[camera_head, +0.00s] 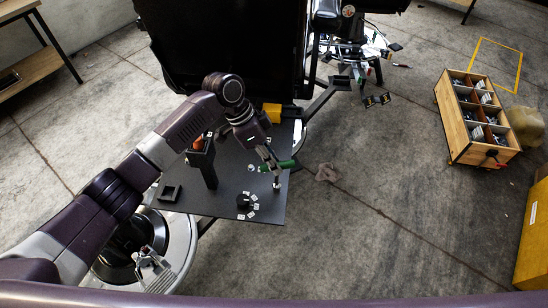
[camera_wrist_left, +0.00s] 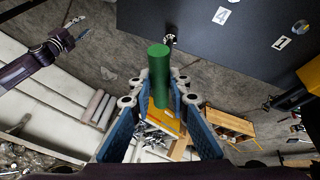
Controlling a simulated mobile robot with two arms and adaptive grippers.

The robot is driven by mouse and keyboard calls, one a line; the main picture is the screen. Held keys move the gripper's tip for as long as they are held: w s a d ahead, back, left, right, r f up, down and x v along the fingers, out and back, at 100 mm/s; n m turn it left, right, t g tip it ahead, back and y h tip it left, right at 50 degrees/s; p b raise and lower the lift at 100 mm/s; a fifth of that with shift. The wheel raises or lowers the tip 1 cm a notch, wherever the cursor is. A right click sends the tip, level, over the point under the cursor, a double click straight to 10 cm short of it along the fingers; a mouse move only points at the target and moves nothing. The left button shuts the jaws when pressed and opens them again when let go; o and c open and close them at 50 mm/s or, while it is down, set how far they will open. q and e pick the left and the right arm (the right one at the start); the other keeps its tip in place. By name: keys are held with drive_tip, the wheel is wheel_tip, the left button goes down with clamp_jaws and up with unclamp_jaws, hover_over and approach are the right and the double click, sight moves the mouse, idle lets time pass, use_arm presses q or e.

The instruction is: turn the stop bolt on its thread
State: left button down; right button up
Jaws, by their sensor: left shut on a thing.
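My left gripper (camera_head: 270,160) is over the black plate (camera_head: 235,206) in front of the chair. It is shut on a green cylinder (camera_head: 285,164). In the left wrist view the cylinder (camera_wrist_left: 158,70) stands out between the finger pads of that gripper (camera_wrist_left: 161,92). A small silver bolt-like piece (camera_head: 277,186) is on the plate just below the gripper. I cannot tell whether the green cylinder is joined to it. My right gripper (camera_wrist_left: 73,30) shows small at the upper left of the left wrist view, with its fingers apart and nothing between them.
On the plate are a black knob (camera_head: 243,201) with white number tags around it, a black square holder (camera_head: 171,193) and a dark post (camera_head: 204,165). A wooden crate (camera_head: 458,130) with compartments stands on the floor at the right. The floor between is mostly clear.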

use_arm(q)
drive_tip(key=shift+n+t, duration=0.3)
drive_tip(key=shift+n, duration=0.3)
drive_tip(key=shift+s+n+t, duration=0.15)
drive_tip(key=shift+n+t, duration=0.15)
drive_tip(key=shift+n, duration=0.6)
drive_tip(key=n+t, duration=0.1)
drive_tip(key=n, duration=0.1)
drive_tip(key=shift+s+n, duration=0.15)
drive_tip(key=shift+n, duration=0.15)
drive_tip(key=n+t, duration=0.1)
drive_tip(key=n, duration=0.3)
drive_tip(key=shift+s+d+t+y, duration=0.2)
drive_tip(key=shift+t+y, duration=0.1)
drive_tip(key=shift+t, duration=0.1)
drive_tip(key=shift+w+n, duration=0.1)
drive_tip(key=shift+n, duration=0.2)
